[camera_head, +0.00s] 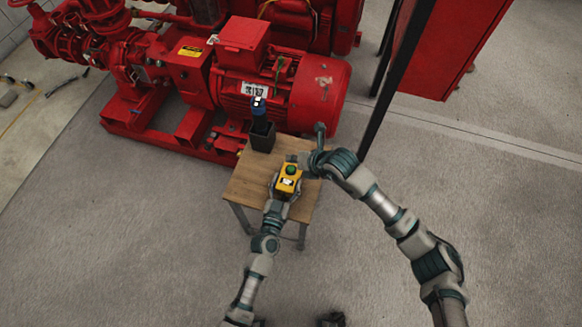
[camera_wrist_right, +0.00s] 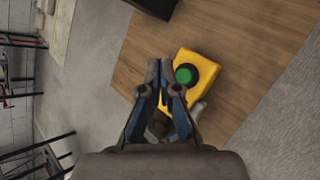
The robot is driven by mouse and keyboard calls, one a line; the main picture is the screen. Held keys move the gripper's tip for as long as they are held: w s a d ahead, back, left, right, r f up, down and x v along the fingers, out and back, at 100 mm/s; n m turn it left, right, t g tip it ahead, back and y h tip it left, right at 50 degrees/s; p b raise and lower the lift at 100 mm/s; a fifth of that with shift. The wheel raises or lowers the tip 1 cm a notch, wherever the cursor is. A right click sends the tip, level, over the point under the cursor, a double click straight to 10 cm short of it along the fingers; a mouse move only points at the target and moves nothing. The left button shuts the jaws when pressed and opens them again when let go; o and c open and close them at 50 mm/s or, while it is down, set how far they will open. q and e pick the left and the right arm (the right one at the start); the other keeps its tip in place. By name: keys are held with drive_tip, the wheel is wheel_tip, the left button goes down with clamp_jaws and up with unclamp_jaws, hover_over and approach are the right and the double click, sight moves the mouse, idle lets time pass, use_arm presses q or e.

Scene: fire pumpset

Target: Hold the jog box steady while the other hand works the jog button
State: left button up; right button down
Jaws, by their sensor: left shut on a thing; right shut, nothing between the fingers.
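The yellow jog box (camera_head: 285,187) is over the small wooden table, with its green jog button (camera_head: 291,170) facing up. In the right wrist view the box (camera_wrist_right: 207,73) and the round green button (camera_wrist_right: 184,75) show clearly. My left gripper (camera_head: 283,190) is shut on the jog box from the near side. A grey part of it shows by the box's lower edge in the right wrist view. My right gripper (camera_wrist_right: 160,68) is shut and empty, its tips just left of the button in that view. I cannot tell its height above the box.
The wooden table (camera_head: 244,187) has bare top left of the box. A dark holder (camera_head: 262,137) with a blue-topped item stands at its back left corner. The red pumpset (camera_head: 240,90) stands close behind the table. A dark post (camera_head: 385,95) rises behind my right arm.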

sight(293, 169)
drive_tip(key=shift+f, duration=1.55)
drive_tip(key=shift+f, duration=0.9)
idle(1.9)
idle(2.7)
drive_tip(key=shift+r, duration=1)
